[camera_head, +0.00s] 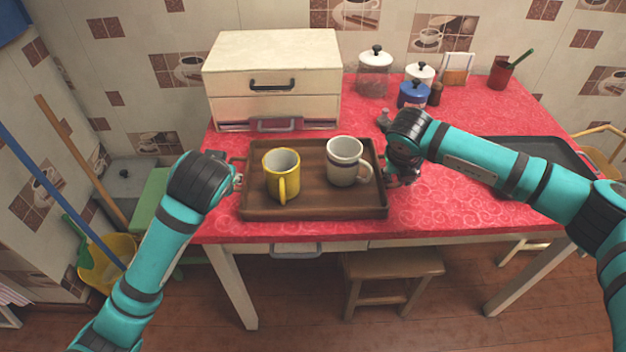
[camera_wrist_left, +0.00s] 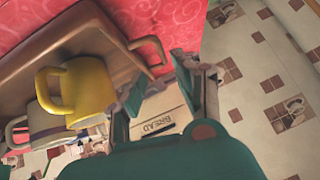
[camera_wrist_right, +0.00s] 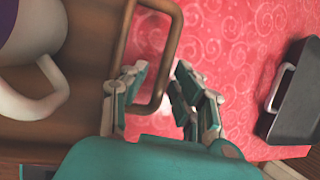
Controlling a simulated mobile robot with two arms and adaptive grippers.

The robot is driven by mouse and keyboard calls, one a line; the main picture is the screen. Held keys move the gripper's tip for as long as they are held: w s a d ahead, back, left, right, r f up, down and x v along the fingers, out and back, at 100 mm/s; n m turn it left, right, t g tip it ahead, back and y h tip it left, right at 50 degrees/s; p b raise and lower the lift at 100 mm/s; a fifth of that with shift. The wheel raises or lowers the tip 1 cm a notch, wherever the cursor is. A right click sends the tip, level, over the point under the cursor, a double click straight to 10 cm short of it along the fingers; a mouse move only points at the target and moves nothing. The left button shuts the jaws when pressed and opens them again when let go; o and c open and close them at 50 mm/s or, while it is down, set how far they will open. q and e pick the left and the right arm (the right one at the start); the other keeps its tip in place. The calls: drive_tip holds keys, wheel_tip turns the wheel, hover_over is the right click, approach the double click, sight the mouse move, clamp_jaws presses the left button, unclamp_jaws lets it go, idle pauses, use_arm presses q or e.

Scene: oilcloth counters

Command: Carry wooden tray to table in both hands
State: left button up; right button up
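The brown wooden tray (camera_head: 315,207) lies on the red table (camera_head: 440,205) near its front edge. A yellow mug (camera_head: 281,178) and a white mug with dark bands (camera_head: 343,160) stand upright in it. My left gripper (camera_head: 237,181) is at the tray's left end. In the left wrist view its fingers are apart, close to the left handle (camera_wrist_left: 157,50). My right gripper (camera_head: 399,178) is at the right end. In the right wrist view its open fingers are on either side of the right handle (camera_wrist_right: 174,50), with gaps visible. Neither is closed on a handle.
A cream bread box (camera_head: 270,80) stands right behind the tray. A black pan-like tray (camera_head: 540,150) lies at the right. A wooden stool (camera_head: 393,265) is under the table's front.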

drive_tip(key=shift+s+a+r, duration=0.1)
drive_tip(key=shift+s+r, duration=0.05)
drive_tip(key=shift+r, duration=0.25)
use_arm(q)
drive_tip(key=shift+s+r, duration=0.5)
use_arm(e)
drive_tip(key=v, duration=1.1)
